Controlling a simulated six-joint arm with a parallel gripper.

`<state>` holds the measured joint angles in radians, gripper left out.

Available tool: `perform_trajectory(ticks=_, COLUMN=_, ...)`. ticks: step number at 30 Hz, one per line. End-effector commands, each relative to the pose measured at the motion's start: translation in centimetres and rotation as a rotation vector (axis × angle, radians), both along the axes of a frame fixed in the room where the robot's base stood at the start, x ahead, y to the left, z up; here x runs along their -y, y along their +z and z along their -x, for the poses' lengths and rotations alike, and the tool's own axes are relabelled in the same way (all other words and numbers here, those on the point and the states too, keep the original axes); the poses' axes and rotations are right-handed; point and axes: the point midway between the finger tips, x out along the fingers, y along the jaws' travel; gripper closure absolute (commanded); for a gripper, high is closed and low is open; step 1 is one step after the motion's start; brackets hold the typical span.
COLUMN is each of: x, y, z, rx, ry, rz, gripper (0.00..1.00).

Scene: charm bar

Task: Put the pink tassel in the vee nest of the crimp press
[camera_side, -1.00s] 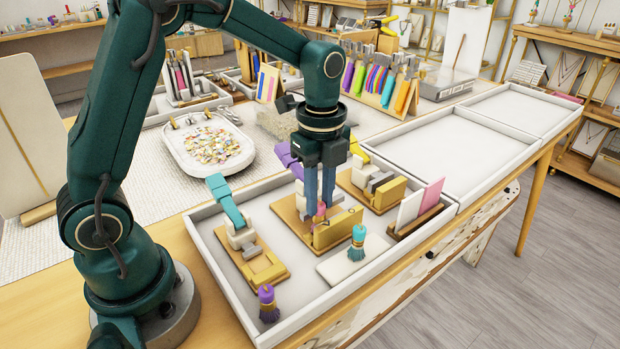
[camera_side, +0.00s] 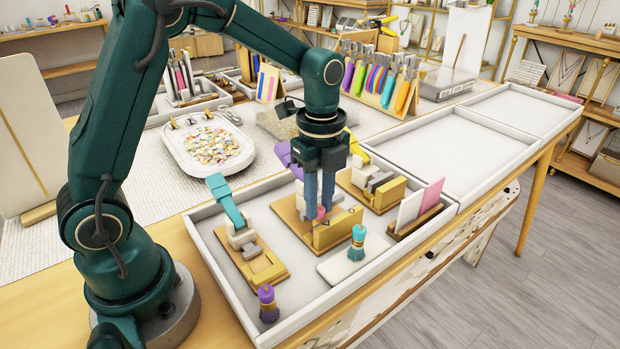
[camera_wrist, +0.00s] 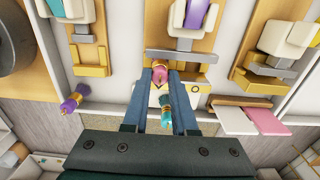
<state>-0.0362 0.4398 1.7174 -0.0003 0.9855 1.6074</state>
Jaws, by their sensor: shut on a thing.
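My gripper (camera_side: 319,212) is shut on the pink tassel (camera_wrist: 165,79), low at the middle crimp press with the purple handle (camera_side: 285,154). In the side view only a little pink (camera_side: 321,212) shows between the fingertips. The press has a tan base (camera_side: 287,212) and a yellow block (camera_side: 338,229) in front of the fingers. In the wrist view the tassel lies just below the press's grey bar (camera_wrist: 182,56), by the yellow nest parts. The fingers and tassel hide the vee, so I cannot tell whether the tassel touches it.
A teal-handled press (camera_side: 250,262) stands left and a yellow-handled press (camera_side: 374,187) right. A teal tassel (camera_side: 357,243) stands on a white pad (camera_side: 335,271) close in front. A purple tassel (camera_side: 268,304) stands front left. A card holder (camera_side: 417,218) is at right, inside the tray wall (camera_side: 330,300).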

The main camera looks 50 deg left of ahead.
Motion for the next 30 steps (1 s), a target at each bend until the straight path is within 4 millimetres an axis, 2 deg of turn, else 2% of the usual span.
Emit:
perform_trajectory(ticks=5, x=0.0, y=0.0, z=0.0, rx=0.000, ry=0.000, rz=0.000, gripper=1.00)
perform_trajectory(ticks=6, x=0.0, y=0.0, z=0.0, rx=0.001, ry=0.000, rz=0.000, gripper=0.67)
perform_trajectory(ticks=8, x=0.0, y=0.0, z=0.0, rx=0.001, ry=0.000, rz=0.000, gripper=0.44)
perform_trajectory(ticks=9, x=0.0, y=0.0, z=0.0, rx=0.001, ry=0.000, rz=0.000, gripper=0.39)
perform_trajectory(ticks=19, x=0.0, y=0.3, z=-0.1, rx=0.003, ry=0.000, rz=0.000, gripper=0.39)
perform_trajectory(ticks=30, x=0.0, y=4.7, z=-0.1, rx=0.005, ry=0.000, rz=0.000, gripper=0.39)
